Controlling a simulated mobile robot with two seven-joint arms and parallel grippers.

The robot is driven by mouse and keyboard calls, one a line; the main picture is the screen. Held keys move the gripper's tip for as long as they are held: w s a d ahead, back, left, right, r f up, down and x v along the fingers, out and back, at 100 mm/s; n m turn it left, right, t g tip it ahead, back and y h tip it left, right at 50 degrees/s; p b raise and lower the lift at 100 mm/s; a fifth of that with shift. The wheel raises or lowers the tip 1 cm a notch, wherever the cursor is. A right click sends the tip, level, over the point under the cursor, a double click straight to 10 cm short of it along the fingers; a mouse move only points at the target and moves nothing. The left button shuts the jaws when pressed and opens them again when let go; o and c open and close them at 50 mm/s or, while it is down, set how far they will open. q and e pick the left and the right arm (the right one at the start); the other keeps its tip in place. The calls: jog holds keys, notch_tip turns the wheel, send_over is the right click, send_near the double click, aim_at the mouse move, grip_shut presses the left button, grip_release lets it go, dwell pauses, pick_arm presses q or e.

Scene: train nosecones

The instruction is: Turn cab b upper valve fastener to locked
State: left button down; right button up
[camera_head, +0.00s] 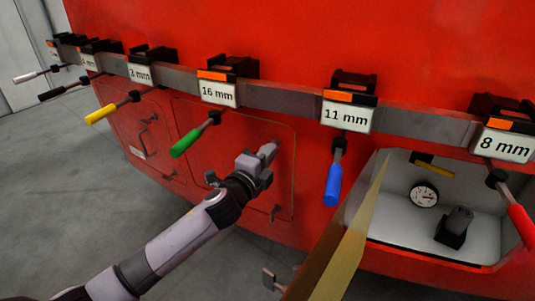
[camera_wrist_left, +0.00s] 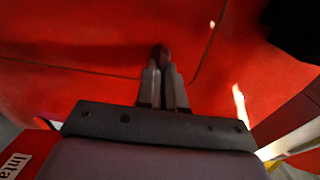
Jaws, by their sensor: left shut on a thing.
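My left gripper (camera_head: 270,149) reaches in from the lower left to the red hatch panel (camera_head: 240,140), near its upper right part. In the left wrist view the fingers (camera_wrist_left: 162,80) are shut together on a small dark fastener (camera_wrist_left: 161,51) on the red surface. The fingers hide most of it, so I cannot tell its turn position or read any label. Another fastener (camera_head: 275,212) shows at the panel's lower right edge, and part of one (camera_head: 211,178) shows beside my wrist. My right gripper is not in view.
A rail of tools with size labels runs above, with a green-handled tool (camera_head: 195,134) and a blue-handled tool (camera_head: 333,184) hanging near my arm. Right of it are a tan upright panel (camera_head: 345,245) and an open recess with a gauge (camera_head: 424,194). Grey floor is clear at left.

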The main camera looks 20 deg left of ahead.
pick_arm(q)
jog(key=c, duration=1.3)
grip_release()
jog(key=shift+o, duration=0.2)
jog(key=shift+s, duration=0.1)
jog(key=s+a, duration=0.1)
jog(key=s, duration=0.6)
jog(key=shift+a, duration=0.1)
jog(key=s+a+f+n+g, duration=0.1)
jog(key=s+f+n+g, duration=0.6)
jog(key=s+f+n, duration=1)
jog(key=s+f, duration=0.8)
jog(key=shift+n+y, duration=0.3)
jog(key=shift+n, duration=0.1)
